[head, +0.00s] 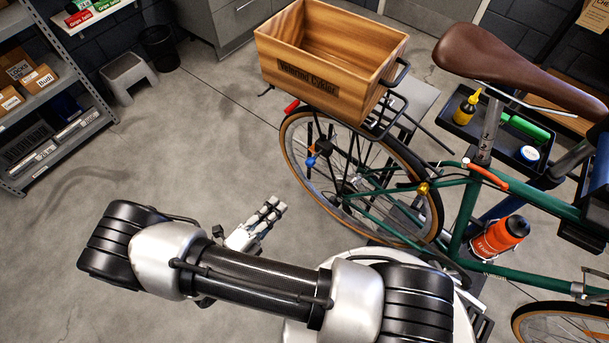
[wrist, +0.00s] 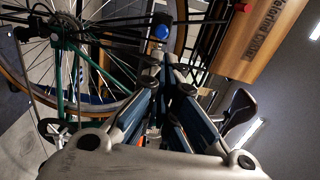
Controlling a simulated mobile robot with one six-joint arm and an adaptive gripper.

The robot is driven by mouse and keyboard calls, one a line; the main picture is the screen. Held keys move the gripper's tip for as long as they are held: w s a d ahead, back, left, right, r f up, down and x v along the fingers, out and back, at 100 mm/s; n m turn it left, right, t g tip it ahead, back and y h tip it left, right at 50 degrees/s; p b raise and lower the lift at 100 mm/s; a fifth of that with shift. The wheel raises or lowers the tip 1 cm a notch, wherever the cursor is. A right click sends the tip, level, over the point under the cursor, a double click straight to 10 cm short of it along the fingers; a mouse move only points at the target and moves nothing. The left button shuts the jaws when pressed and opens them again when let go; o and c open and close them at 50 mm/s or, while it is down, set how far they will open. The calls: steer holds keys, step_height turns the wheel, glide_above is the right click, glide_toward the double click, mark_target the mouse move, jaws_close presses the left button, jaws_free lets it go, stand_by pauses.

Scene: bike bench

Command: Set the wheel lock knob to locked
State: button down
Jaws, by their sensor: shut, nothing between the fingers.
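A small round blue knob (head: 310,161) sits beside the rear wheel (head: 290,130) of the green bicycle, near a dark bracket. It looks like the wheel lock knob, but I cannot read its setting. The blue knob (wrist: 161,32) also shows in the wrist view, just beyond my fingertips. My gripper (head: 275,206) is shut and empty, below and left of the knob in the head view, with a gap between them. In the wrist view my gripper (wrist: 161,62) has its fingers together, pointing toward the knob; I cannot tell how far off it is.
A wooden crate (head: 320,80) sits on the rear rack above the wheel. Grey shelving (head: 90,100) stands at left. The floor left of the wheel is clear.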

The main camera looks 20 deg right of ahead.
steer(key=b+x, duration=0.2)
steer(key=x, duration=1)
steer(key=shift+w+d, duration=0.15)
steer(key=shift+d, duration=0.1)
steer(key=x, duration=0.3)
steer(key=shift+w, duration=0.1)
steer(key=p+v, duration=0.2)
steer(key=v, duration=1.2)
